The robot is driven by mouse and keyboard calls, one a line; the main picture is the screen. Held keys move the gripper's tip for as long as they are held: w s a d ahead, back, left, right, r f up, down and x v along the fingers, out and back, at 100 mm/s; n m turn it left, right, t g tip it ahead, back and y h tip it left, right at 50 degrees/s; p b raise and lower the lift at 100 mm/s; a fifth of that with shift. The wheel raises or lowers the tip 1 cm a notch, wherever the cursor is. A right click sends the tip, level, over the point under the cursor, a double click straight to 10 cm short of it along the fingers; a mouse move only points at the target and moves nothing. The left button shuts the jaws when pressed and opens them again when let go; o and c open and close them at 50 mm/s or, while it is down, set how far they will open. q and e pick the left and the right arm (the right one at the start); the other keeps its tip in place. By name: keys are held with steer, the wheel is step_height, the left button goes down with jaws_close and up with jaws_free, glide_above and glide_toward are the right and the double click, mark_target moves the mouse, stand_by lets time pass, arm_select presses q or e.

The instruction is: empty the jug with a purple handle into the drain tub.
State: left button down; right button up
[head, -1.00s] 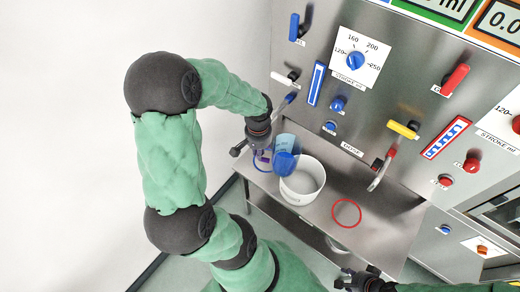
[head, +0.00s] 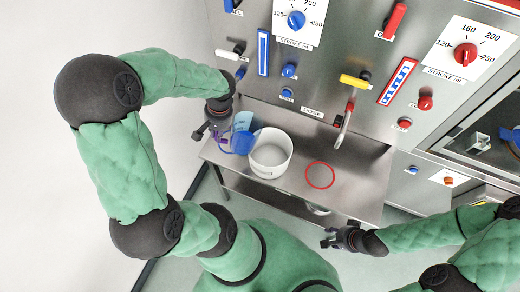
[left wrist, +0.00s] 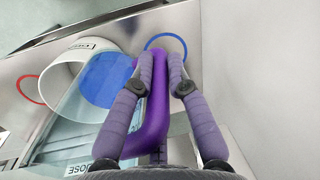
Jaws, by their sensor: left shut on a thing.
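The jug (head: 243,121) is clear and light blue, with deep blue liquid (head: 240,143) low inside. It stands out at the left of the white drain tub (head: 256,164), close beside it, and looks roughly upright. Whether it touches the bench is unclear. In the left wrist view my left gripper (left wrist: 161,62) is shut on the purple handle (left wrist: 147,125); the blue liquid also shows there (left wrist: 105,80). In the head view my left gripper (head: 212,130) is at the jug's left side. My right gripper (head: 328,237) is open and empty in front of the bench.
The steel bench (head: 290,190) has a red ring (head: 320,175) right of the tub and a blue ring (left wrist: 166,39) near the jug. The panel behind carries knobs and levers.

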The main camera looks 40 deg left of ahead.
arm_select(q)
steer(key=shift+r, duration=0.15)
stand_by(0.3)
steer(key=shift+s+a+r+y, duration=0.1)
steer(key=shift+a+r+y, duration=0.1)
steer(key=shift+r+y, duration=0.25)
steer(key=shift+g, duration=0.3)
steer(key=shift+r+y, duration=0.25)
steer(key=shift+r, duration=0.1)
steer(key=shift+r+g+y, duration=0.3)
steer(key=shift+r+g, duration=0.05)
steer(key=shift+g, duration=0.05)
stand_by(0.5)
